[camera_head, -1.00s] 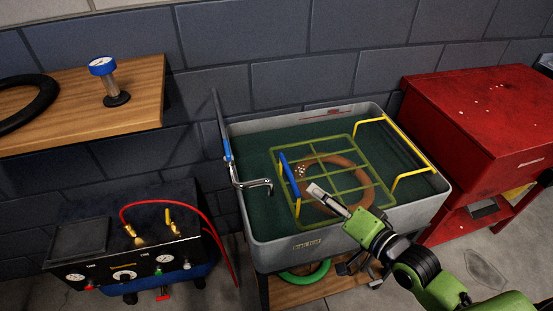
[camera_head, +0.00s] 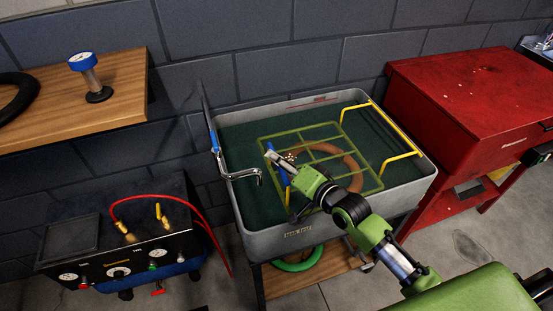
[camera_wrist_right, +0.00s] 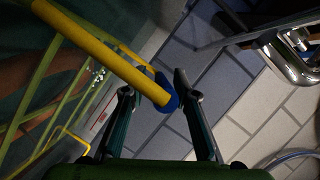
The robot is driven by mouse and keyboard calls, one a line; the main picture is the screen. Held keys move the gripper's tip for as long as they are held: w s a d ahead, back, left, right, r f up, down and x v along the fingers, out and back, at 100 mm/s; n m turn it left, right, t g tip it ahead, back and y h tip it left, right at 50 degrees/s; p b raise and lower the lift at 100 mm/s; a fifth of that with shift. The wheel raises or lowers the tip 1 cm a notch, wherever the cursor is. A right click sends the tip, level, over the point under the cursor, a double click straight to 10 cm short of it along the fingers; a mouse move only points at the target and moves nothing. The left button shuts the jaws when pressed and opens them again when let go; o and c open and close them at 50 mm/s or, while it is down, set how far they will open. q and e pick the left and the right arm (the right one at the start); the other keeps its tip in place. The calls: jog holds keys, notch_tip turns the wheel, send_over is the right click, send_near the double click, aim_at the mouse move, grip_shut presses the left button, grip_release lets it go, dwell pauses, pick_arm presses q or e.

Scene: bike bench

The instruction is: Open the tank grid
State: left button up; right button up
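The grey tank (camera_head: 255,245) has green water inside. The yellow-green tank grid (camera_head: 362,188) lies across it, over a brown ring (camera_head: 352,160). The grid's left edge carries a yellow handle with a blue part (camera_head: 283,181), partly hidden by my right arm. My right gripper (camera_head: 271,157) is at this handle. In the right wrist view the fingers of my right gripper (camera_wrist_right: 155,83) are spread, with the handle's blue end (camera_wrist_right: 167,92) between them. I cannot tell whether a finger touches it. My left gripper is not in view.
A metal hooked bar (camera_head: 243,176) stands at the tank's left rim. A yellow rail (camera_head: 390,130) stands at the tank's right. A red cabinet (camera_head: 465,105) is at right, a black gauge box (camera_head: 120,245) at left, and a wooden shelf (camera_head: 125,100) at upper left.

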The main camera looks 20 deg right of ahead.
jog(key=shift+w+a+f, duration=0.1)
jog(key=shift+w+a, duration=0.1)
jog(key=shift+w, duration=0.25)
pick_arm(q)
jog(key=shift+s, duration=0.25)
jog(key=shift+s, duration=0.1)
